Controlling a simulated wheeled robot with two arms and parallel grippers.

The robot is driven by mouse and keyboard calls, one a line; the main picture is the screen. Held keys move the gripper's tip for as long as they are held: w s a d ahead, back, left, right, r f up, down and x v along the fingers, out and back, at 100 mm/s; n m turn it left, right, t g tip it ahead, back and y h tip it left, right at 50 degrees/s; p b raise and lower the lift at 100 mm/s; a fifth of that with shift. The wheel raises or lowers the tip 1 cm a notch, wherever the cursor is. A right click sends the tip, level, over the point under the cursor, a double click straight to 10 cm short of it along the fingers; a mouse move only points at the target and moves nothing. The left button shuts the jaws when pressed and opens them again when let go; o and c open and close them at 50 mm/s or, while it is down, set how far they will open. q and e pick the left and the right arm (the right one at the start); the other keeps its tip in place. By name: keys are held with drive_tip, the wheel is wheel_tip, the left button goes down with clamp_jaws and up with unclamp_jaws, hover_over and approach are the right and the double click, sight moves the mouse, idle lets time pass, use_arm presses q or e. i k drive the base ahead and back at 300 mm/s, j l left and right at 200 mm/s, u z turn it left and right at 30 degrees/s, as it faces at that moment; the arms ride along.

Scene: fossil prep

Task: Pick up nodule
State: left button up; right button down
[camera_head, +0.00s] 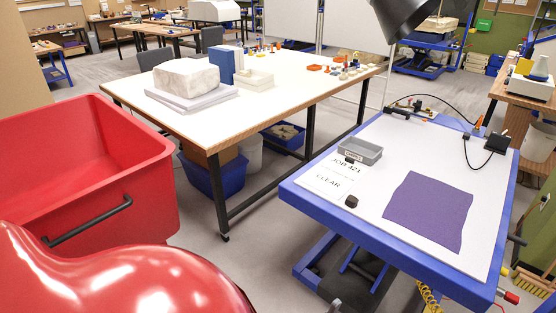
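A small dark lump (351,201), which looks like the nodule, sits on the white top of the blue lift table (290,190), near its left front edge. It lies just below the printed words "JOB 421" and "CLEAR". A purple mat (428,211) lies flat to its right, apart from it. A grey tray (360,151) stands behind the lump, by the lettering. Neither of my grippers is in view.
A long white workbench (255,108) holds a pale rock block (186,77), blue files (225,65) and small coloured items. A red bin (90,150) fills the left. A dark lamp head (403,18) hangs above. Grey floor separates the bench from the lift table.

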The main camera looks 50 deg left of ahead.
sight(351, 200)
drive_tip(key=u, duration=0.95)
drive_tip(key=i+l+u, duration=1)
drive_tip(key=l, duration=0.35)
drive_tip(key=k, duration=0.05)
